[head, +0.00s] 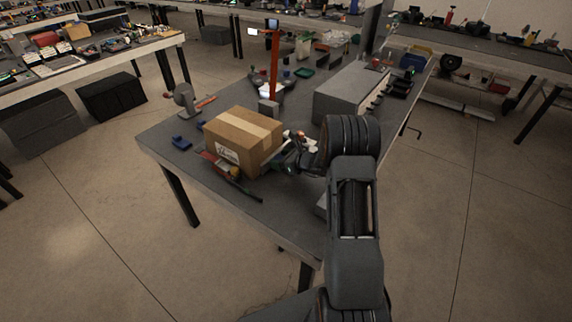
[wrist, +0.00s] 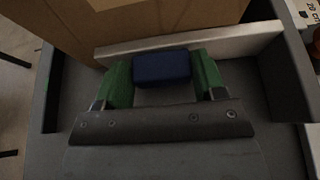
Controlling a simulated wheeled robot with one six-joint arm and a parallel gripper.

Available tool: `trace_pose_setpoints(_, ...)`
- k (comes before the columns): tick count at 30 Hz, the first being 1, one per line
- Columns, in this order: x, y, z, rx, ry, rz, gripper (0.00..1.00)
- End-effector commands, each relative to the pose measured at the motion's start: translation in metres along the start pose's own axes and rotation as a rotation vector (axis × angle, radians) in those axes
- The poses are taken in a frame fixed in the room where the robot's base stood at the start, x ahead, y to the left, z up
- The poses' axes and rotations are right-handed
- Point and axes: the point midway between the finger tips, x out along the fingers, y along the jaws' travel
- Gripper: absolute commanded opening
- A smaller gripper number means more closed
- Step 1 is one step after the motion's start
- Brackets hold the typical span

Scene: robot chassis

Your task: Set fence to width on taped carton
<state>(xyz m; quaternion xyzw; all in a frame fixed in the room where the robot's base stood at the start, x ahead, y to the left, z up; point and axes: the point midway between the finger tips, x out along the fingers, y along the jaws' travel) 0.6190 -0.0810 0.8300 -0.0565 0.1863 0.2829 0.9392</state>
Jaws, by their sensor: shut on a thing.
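The taped carton (head: 232,137) sits on the grey workbench, with pale tape along its top and a label on its front. Its brown side also fills the top of the wrist view (wrist: 150,22). The pale fence (wrist: 215,42) runs across the wrist view beside the carton; whether they touch is unclear. A blue block (wrist: 161,68) is at the fence's near side. My gripper (wrist: 161,75) has its green fingers on both sides of this block and is shut on it. In the head view my gripper (head: 289,166) is at the carton's right side, partly hidden by my arm.
The workbench (head: 283,216) has bare room in front of the carton. A red-and-grey item (head: 222,165) lies at the carton's front, and a tape dispenser (head: 186,98) stands behind left. A grey box (head: 345,92) and an orange post (head: 273,62) stand farther back.

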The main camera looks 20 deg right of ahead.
Motion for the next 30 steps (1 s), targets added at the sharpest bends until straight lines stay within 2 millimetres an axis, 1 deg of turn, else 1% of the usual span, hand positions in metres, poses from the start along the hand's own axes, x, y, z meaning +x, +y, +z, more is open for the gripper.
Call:
trace_pose_setpoints(4, 0.000, 0.000, 0.000, 0.000, 0.000, 0.001, 0.21)
trace_pose_setpoints(5, -0.001, 0.000, 0.000, 0.000, 0.000, 0.000, 0.65)
trace_pose_setpoints(12, -0.001, 0.000, 0.000, 0.000, 0.001, 0.000, 0.88)
trace_pose_setpoints(13, -0.001, 0.000, 0.000, 0.000, 0.001, 0.000, 0.89)
trace_pose_setpoints(20, -0.001, 0.000, 0.000, 0.000, 0.001, 0.000, 0.89)
trace_pose_setpoints(23, -0.007, 0.000, 0.000, 0.000, 0.001, -0.001, 0.89)
trace_pose_setpoints(26, -0.021, -0.001, 0.000, 0.001, 0.001, -0.003, 0.89)
trace_pose_setpoints(30, -0.048, -0.001, 0.000, 0.001, 0.000, -0.004, 0.89)
